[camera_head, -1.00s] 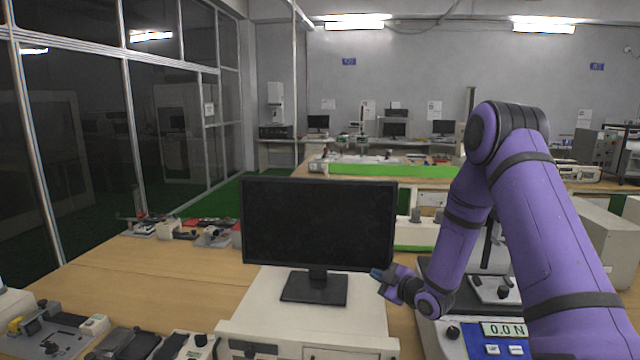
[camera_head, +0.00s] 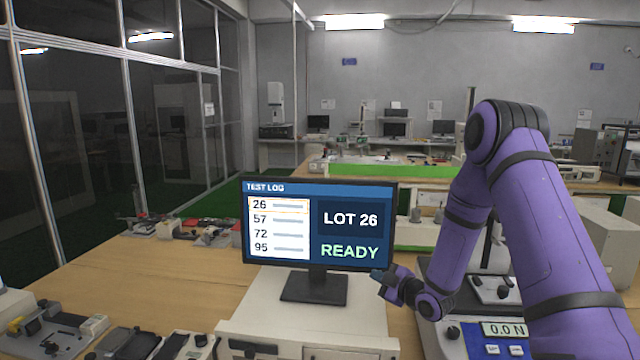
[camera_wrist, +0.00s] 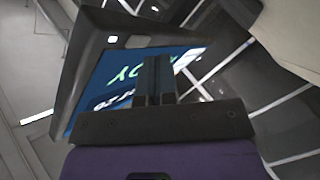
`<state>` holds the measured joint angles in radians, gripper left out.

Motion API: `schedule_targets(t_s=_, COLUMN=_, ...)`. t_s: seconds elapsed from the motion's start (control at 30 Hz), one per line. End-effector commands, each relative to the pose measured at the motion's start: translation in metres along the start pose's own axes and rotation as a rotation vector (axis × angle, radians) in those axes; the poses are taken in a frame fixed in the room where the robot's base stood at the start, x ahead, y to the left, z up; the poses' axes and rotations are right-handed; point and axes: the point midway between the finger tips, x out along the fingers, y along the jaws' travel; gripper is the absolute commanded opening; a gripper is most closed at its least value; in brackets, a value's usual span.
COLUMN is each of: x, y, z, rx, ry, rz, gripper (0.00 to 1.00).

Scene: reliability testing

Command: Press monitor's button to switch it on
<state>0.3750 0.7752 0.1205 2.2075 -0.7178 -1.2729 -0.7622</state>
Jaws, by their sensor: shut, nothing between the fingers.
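The monitor (camera_head: 318,222) stands on a white box in the middle of the head view. Its screen is lit and shows "TEST LOG", a list of numbers, "LOT 26" and "READY". My gripper (camera_head: 378,274) is at the monitor's lower right corner. In the wrist view the shut, empty gripper (camera_wrist: 157,62) lies in front of the monitor's lit screen (camera_wrist: 110,75). A small light square (camera_wrist: 112,39) shows on the dark bezel there. I cannot tell whether the fingertips touch the monitor.
A force tester with a "0.0 N" display (camera_head: 503,329) stands right of the white box (camera_head: 365,310). Small instruments (camera_head: 50,325) lie at the front left.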

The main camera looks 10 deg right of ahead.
Motion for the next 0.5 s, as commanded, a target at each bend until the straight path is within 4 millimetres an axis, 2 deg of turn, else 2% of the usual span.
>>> schedule_targets(t_s=0.33, x=-0.0022, y=-0.0016, z=-0.0015, rx=0.001, ry=0.0, rz=0.0, gripper=0.0)
schedule_targets(t_s=0.5, x=-0.0096, y=-0.0071, z=-0.0072, rx=0.002, ry=0.001, rz=0.0, gripper=0.0)
